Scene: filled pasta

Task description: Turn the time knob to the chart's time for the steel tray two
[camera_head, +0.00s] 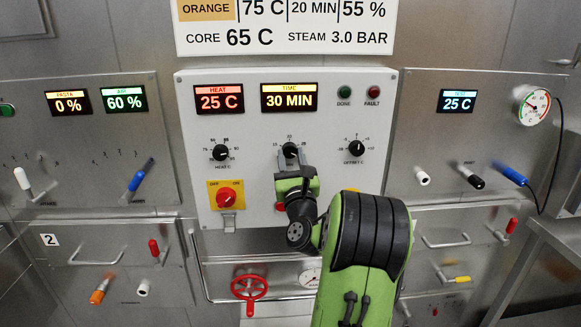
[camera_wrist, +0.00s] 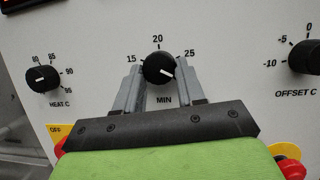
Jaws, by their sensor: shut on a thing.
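The black time knob (camera_wrist: 158,67) sits on the white panel between the marks 15, 20 and 25, with its white pointer toward the lower right. It also shows in the head view (camera_head: 290,150), partly covered by my gripper (camera_head: 292,168). My gripper's two grey fingers (camera_wrist: 160,78) are shut on the knob from both sides. The yellow time display (camera_head: 289,98) reads 30 MIN. The chart (camera_head: 285,28) shows an orange label with 75 C, 20 MIN and 55 %, core 65 C and steam 3.0 BAR; its top is cut off. A steel front labelled 2 (camera_head: 100,255) is at lower left.
The heat knob (camera_head: 221,153) is left of the time knob and the offset knob (camera_head: 356,148) is right. The heat display (camera_head: 219,99) reads 25 C. A red switch on a yellow plate (camera_head: 226,196) is below. A red valve wheel (camera_head: 249,287) stands out lower down.

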